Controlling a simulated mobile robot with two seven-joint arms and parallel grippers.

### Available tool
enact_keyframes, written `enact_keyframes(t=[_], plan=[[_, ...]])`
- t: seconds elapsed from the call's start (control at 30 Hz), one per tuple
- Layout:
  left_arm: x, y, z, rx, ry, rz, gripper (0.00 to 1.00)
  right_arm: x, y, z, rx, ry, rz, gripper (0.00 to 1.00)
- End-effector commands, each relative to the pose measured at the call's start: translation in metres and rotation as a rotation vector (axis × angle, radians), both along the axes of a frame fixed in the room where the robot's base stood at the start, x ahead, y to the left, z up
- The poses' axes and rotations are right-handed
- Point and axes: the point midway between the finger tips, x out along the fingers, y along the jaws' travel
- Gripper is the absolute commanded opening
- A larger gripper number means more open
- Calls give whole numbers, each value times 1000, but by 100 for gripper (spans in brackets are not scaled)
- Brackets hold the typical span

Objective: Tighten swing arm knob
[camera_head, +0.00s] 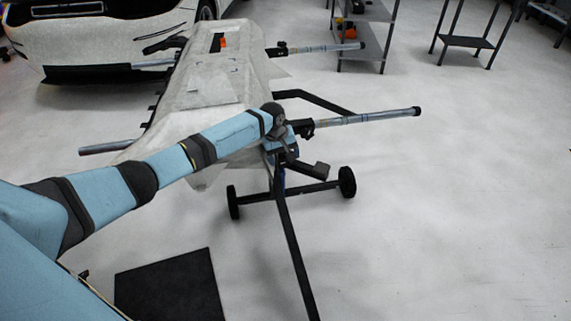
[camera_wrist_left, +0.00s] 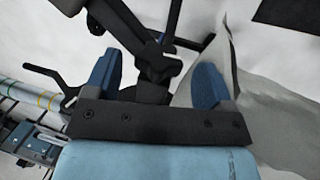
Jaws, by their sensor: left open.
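My left arm reaches in from the left, and my left gripper (camera_head: 281,146) is at the near end of the stand. In the left wrist view the blue fingers of the left gripper (camera_wrist_left: 155,80) are spread apart. A black clamp joint with a knob-like part (camera_wrist_left: 157,62) lies between or just beyond them; I cannot tell if they touch it. In the head view a grey swing arm (camera_head: 365,117) with a black end cap sticks out right of the gripper, with a black clamp (camera_head: 304,128) at its inner end. My wrist partly hides the joint. My right gripper is out of view.
A pale wrapped panel (camera_head: 205,95) lies on the stand, whose black wheeled legs (camera_head: 292,240) spread on the floor. Another grey arm (camera_head: 335,47) extends behind. A white car (camera_head: 100,40), shelves (camera_head: 366,40) and a black mat (camera_head: 168,288) surround it. Floor at right is clear.

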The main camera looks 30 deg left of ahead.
Motion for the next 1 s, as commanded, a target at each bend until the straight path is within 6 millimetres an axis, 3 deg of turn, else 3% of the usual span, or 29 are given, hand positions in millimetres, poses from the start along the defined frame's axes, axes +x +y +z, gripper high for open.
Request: enact_keyframes(t=[0.2,0.57,0.77,1.0], plan=[[4,-4,-24,0,0,-1,76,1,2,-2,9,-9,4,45],[4,-5,-28,0,0,-1,76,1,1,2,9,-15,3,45],[4,-5,-28,0,0,-1,30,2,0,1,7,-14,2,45],[4,-5,-26,7,7,0,27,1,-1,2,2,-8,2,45]])
